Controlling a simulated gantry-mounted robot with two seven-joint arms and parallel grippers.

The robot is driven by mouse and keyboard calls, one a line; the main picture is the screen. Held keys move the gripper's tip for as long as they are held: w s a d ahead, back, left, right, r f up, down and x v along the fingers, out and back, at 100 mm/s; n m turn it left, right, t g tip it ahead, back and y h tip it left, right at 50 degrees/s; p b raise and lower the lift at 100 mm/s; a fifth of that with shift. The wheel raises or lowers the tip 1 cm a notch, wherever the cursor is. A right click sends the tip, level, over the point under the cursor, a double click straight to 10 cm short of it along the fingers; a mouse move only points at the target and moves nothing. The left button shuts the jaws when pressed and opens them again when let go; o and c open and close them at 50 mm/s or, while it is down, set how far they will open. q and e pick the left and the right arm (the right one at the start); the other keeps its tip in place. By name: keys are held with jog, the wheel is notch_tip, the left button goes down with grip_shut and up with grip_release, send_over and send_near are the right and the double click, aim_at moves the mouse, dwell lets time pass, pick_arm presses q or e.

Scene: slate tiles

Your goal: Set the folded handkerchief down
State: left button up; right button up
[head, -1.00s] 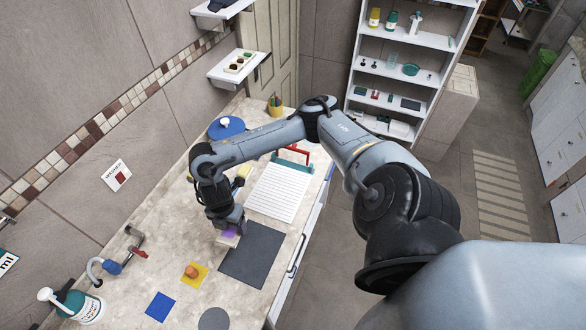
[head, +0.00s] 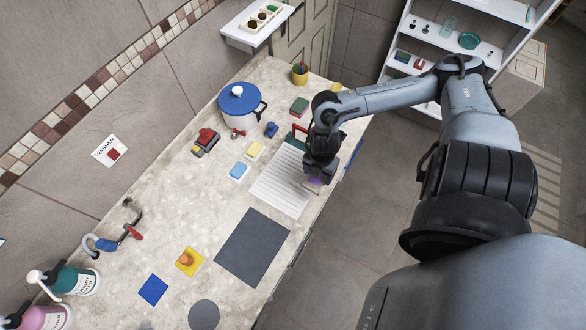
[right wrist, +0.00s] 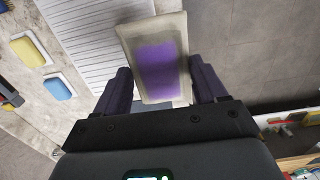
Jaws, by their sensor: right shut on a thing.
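The folded handkerchief (right wrist: 146,30) is beige with a purple middle. In the right wrist view it lies between the two dark fingers of my right gripper (right wrist: 161,84), which is shut on it. In the head view my right gripper (head: 316,178) is at the right side of the white ribbed board (head: 277,186), near the counter's front edge. A small purple and beige part of the handkerchief shows under it. I cannot tell whether the handkerchief touches the board. My left gripper is not in view.
A dark grey mat (head: 252,247) lies bare on the counter in front of the board. A blue sponge (head: 239,171) and a yellow block (head: 254,150) lie left of the board. A blue-lidded pot (head: 240,101) stands behind. The floor drops away to the right.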

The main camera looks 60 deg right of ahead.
jog(key=shift+s+f, duration=0.15)
jog(key=shift+s, duration=0.2)
jog(key=shift+w+d+f, duration=0.1)
jog(key=shift+f, duration=0.15)
send_over(290, 176)
notch_tip(290, 176, down, 7)
jog(key=shift+r, duration=0.15)
jog(key=shift+f+b, duration=0.35)
jog(key=shift+f, duration=1.65)
jog(key=shift+f, duration=0.15)
jog(key=o, duration=1.1)
